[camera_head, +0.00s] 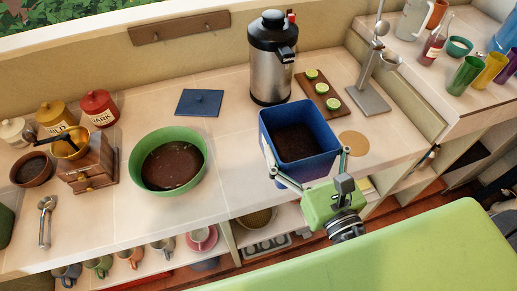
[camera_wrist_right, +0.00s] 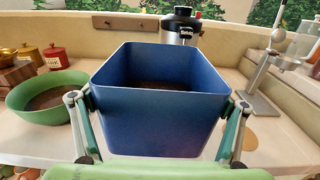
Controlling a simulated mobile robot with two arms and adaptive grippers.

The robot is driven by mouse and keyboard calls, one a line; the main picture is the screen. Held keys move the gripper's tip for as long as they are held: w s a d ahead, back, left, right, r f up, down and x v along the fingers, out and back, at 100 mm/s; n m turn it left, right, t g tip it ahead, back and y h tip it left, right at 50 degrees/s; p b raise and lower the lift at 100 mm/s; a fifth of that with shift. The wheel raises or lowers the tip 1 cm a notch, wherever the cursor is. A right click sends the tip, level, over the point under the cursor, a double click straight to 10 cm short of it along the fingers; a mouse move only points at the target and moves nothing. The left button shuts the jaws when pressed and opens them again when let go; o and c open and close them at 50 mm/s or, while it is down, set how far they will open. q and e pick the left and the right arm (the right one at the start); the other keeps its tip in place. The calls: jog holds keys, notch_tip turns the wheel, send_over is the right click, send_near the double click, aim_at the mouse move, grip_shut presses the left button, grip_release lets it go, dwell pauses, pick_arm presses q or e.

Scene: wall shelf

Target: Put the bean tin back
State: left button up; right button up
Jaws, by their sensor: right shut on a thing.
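The bean tin is an open, square blue tin (camera_head: 295,165) with dark brown contents, near the front of the counter in the head view. It fills the middle of the right wrist view (camera_wrist_right: 155,120), with its open top up. My right gripper (camera_head: 309,163) is shut on the tin, one finger against each of two opposite sides. I cannot tell whether the tin's base touches the counter, as the base is hidden. A flat blue square lid (camera_head: 199,102) lies on the counter to the left of the tin. My left gripper is not in view.
A green bowl (camera_head: 168,185) with brown contents is left of the tin. A steel dispenser (camera_head: 270,70) stands behind it. A board with lime slices (camera_head: 322,91), a metal stand (camera_head: 370,97) and a round tan mat (camera_head: 353,143) are to the right. Counter between bowl and tin is clear.

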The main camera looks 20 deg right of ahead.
aim_at(270, 126)
jog(key=w+a+f+b, duration=0.1)
jog(key=w+b, duration=0.1)
jog(key=w+a+f+b, duration=0.1)
jog(key=w+b, duration=0.1)
jog(key=w+a+f+b, duration=0.1)
jog(key=w+b, duration=0.1)
jog(key=b, duration=0.1)
jog(key=shift+w+a+f, duration=0.25)
jog(key=shift+a, duration=0.05)
jog(key=shift+w+a+f, duration=0.4)
jog(key=shift+w+f, duration=0.35)
jog(key=shift+f, duration=0.7)
jog(key=shift+w+a+f, duration=0.35)
jog(key=shift+w+f, duration=0.4)
jog(key=shift+f, duration=0.65)
jog(key=shift+w+a+f, duration=0.4)
jog(key=shift+w+f, duration=0.35)
jog(key=shift+f, duration=0.7)
jog(key=shift+f, duration=0.1)
jog(key=o, duration=1.9)
jog(key=shift+f, duration=0.15)
